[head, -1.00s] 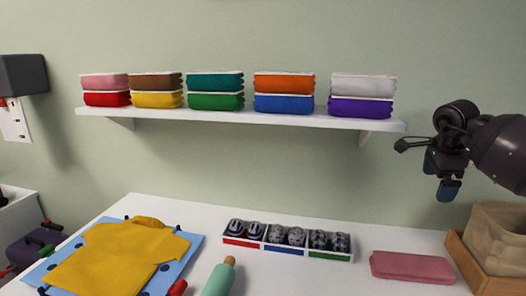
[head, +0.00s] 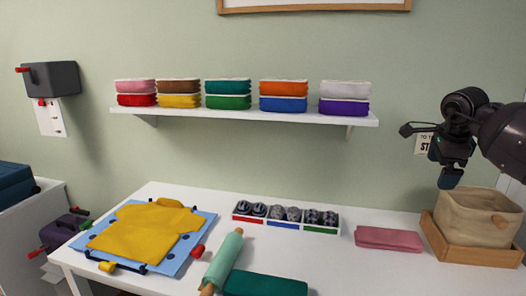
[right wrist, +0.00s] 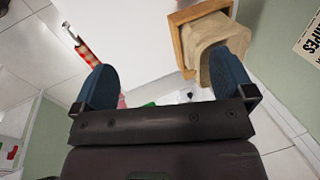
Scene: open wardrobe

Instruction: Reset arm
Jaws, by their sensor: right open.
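My right arm comes in from the right in the head view. Its gripper (head: 446,165) hangs in the air above the right end of the table, near the beige basket, and holds nothing. In the right wrist view its two blue fingers (right wrist: 160,88) stand wide apart with nothing gripped between them. My left gripper is not in view.
The white table (head: 330,250) holds a yellow shirt (head: 140,232) on a blue board, a rolling pin (head: 222,260), a sock tray (head: 285,228), a pink cloth (head: 388,239) and a beige basket (head: 470,215). Folded cloths fill the wall shelf (head: 240,113).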

